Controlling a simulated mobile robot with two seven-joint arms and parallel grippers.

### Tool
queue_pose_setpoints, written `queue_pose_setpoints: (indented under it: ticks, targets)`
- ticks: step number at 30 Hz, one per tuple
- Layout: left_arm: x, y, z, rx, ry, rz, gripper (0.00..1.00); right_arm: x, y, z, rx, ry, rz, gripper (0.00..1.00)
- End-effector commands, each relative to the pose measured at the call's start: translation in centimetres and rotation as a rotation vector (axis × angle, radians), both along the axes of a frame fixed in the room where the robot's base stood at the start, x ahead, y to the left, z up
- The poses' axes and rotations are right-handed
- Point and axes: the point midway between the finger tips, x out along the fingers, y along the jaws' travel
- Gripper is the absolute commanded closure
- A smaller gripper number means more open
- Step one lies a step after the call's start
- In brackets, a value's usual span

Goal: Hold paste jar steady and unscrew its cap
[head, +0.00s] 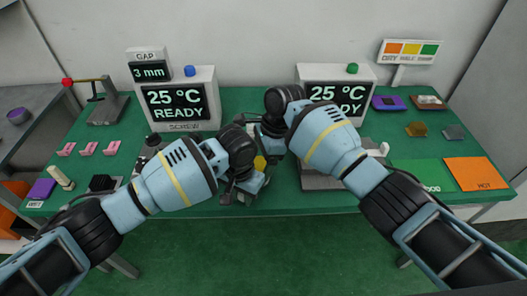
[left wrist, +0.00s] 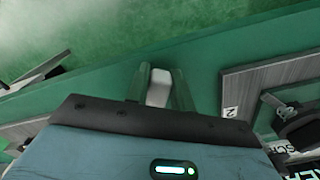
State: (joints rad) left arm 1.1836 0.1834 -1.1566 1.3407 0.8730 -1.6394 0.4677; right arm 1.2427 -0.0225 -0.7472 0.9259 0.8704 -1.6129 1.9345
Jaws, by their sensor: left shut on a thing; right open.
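My left gripper (head: 247,188) is low over the front middle of the table. In the left wrist view my left gripper (left wrist: 160,90) has its two green-looking fingers shut on a pale object, apparently the paste jar (left wrist: 159,87). A small yellow patch (head: 260,163) shows between the two grippers in the head view; it may be the jar's cap, but I cannot be sure. My right gripper (head: 268,140) is open, just above and beyond that patch. The arms hide most of the jar, and I cannot tell whether the right fingers touch the cap.
Two grey stations with 25 °C READY displays, left (head: 182,101) and right (head: 342,92), stand at the back. A lever with a red knob (head: 67,82) is at far left. Green (head: 420,174) and orange HOT (head: 475,173) pads lie at right. Pink pieces (head: 88,148) lie at left.

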Motion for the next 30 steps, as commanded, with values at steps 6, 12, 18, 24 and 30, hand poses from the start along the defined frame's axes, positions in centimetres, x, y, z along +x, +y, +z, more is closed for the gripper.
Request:
queue_pose_setpoints:
  ticks: [6, 12, 18, 24, 30]
  targets:
    - [-0.04, 0.03, -0.09, 0.001, 0.002, 0.0, 1.0, -0.02, 0.05, -0.2, 0.0, 0.0, 0.0, 0.2]
    - [-0.05, 0.02, -0.08, 0.001, 0.002, 0.0, 1.0, -0.01, 0.04, -0.18, 0.0, 0.0, 0.0, 0.34]
    - [-0.05, 0.02, -0.08, 0.001, 0.002, 0.0, 1.0, -0.01, 0.04, -0.17, 0.0, 0.0, 0.0, 0.61]
    - [-0.04, 0.01, -0.08, 0.001, 0.002, 0.0, 1.0, 0.03, 0.05, -0.14, 0.0, 0.001, 0.015, 0.68]
    - [-0.04, 0.01, -0.08, 0.001, 0.002, 0.0, 1.0, 0.16, 0.14, -0.07, -0.001, 0.001, 0.169, 0.68]
